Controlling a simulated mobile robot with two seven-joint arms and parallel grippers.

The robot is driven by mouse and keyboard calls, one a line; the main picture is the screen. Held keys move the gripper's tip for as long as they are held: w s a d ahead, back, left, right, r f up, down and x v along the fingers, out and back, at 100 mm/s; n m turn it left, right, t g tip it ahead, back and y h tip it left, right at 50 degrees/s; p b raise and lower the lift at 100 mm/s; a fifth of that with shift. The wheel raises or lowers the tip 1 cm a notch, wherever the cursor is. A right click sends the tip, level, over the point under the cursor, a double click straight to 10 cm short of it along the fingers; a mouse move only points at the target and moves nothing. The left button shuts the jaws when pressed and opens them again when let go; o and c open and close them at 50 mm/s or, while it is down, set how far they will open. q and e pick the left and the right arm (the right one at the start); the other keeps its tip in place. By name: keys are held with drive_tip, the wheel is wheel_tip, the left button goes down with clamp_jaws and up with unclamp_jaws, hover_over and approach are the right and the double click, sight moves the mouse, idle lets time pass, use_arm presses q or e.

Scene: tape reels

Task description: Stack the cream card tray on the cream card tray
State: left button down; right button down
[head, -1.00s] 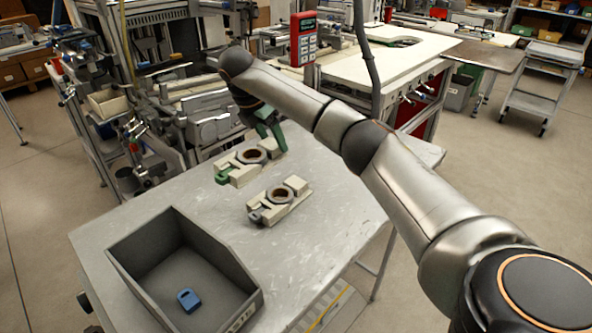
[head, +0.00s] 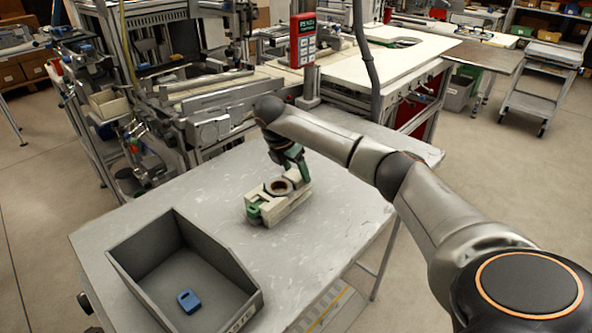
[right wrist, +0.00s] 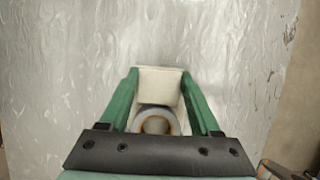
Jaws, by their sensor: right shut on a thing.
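I cannot tell whether the two touch or a small gap is left. In the right wrist view the green fingers are shut on the held tray's cream end block (right wrist: 159,84), with the reel ring (right wrist: 156,123) partly showing behind it. My left gripper is not in view.
A grey open bin (head: 232,264) with a blue piece (head: 188,300) inside stands at the table's near left. The metal table (head: 200,205) is clear around the trays. Machinery with a red control box (head: 303,42) stands behind the table.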

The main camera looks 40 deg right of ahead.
drive_tip(key=shift+c, duration=0.5)
unclamp_jaws()
drive_tip(key=shift+a+r, duration=0.1)
drive_tip(key=shift+r, duration=0.25)
drive_tip(key=v, duration=1.1)
drive_tip(key=shift+r, duration=0.2)
